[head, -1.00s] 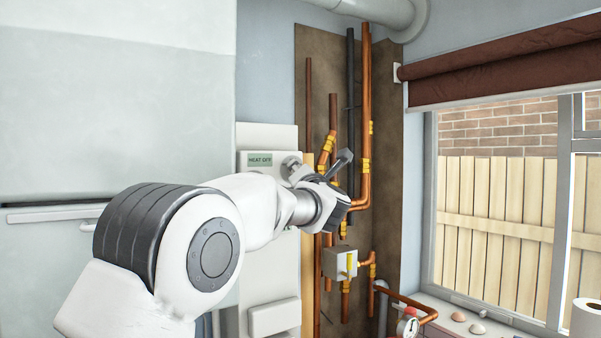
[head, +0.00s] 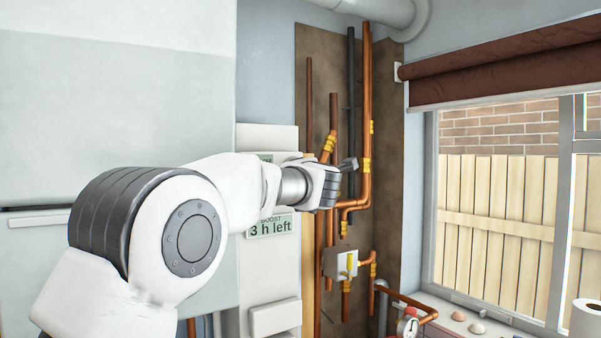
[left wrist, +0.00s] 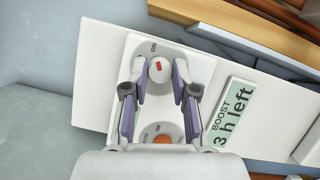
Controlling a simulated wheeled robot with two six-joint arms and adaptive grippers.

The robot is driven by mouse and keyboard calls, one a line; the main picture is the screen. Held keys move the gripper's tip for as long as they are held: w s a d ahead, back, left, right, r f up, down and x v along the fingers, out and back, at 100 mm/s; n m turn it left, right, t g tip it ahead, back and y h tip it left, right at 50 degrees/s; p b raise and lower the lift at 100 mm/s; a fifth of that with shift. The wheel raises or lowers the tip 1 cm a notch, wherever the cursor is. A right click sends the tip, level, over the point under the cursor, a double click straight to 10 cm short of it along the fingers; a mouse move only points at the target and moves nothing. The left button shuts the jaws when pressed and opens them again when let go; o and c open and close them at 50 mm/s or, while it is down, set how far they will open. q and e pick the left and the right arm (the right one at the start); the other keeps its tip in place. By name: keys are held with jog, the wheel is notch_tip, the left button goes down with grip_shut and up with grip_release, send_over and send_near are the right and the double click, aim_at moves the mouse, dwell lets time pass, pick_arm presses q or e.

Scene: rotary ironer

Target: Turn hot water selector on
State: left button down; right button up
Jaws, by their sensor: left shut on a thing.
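A white control panel (left wrist: 100,75) on the wall carries a round knob (left wrist: 160,72) with a red mark, on a grey dial plate with "ON" lettering. My left gripper (left wrist: 158,71) has one finger on each side of this knob and is shut on it. A second dial with an orange centre (left wrist: 162,139) is closer to the gripper's base and partly hidden. In the head view my left gripper (head: 345,170) hides the knob. A display reading "BOOST 3 h left" (head: 270,226) shows beneath my arm and also in the left wrist view (left wrist: 231,113). My right gripper is in neither view.
Copper pipes (head: 366,110) with yellow fittings run up a brown board right of the panel. A window (head: 500,200) is at the right.

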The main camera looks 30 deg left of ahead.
pick_arm(q)
jog(key=shift+a+r, duration=0.1)
jog(key=c, duration=0.9)
grip_release()
jog(key=v, duration=1.1)
jog(key=shift+s+a+f, duration=0.1)
jog(key=shift+s+f, duration=0.1)
jog(key=shift+f, duration=0.05)
jog(key=shift+s, duration=0.15)
